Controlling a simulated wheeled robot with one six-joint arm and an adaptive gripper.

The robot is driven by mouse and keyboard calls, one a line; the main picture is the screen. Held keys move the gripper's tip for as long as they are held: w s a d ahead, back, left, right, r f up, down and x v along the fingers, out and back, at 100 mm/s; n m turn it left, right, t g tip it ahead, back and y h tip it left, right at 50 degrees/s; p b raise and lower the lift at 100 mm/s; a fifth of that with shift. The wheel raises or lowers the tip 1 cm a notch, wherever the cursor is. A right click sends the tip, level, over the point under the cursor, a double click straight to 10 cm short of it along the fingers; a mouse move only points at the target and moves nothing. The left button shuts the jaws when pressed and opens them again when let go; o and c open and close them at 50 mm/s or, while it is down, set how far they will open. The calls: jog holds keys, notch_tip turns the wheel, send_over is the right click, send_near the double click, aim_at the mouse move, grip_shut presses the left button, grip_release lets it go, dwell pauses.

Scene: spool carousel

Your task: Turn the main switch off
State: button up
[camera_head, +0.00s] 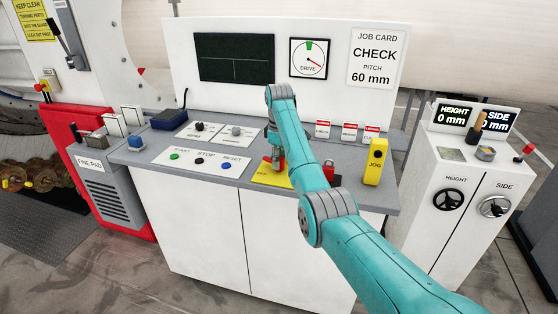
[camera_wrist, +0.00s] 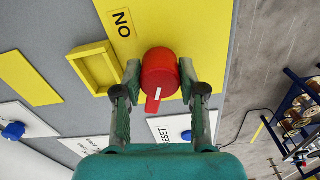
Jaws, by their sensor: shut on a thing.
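The main switch is a red rotary knob (camera_wrist: 160,72) on a yellow plate (camera_wrist: 35,77), seen in the wrist view. Its handle with a white line points toward the bottom of that picture. A black ON label (camera_wrist: 122,22) is printed on the plate, on the far side of the knob from that line. My gripper (camera_wrist: 161,80) has one finger on each side of the knob and is shut on it. In the head view the yellow plate (camera_head: 259,176) lies on the grey desk, and my gripper (camera_head: 275,157) comes down over it, mostly hiding the knob.
Start, stop and reset buttons (camera_head: 200,159) lie left of my gripper. A yellow JOG box (camera_head: 376,162) and several red-topped cards (camera_head: 348,132) stand to the right.

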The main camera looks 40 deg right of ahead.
jog(key=shift+n, duration=2.2)
jog(key=o, duration=1.1)
jog(key=shift+o, duration=0.2)
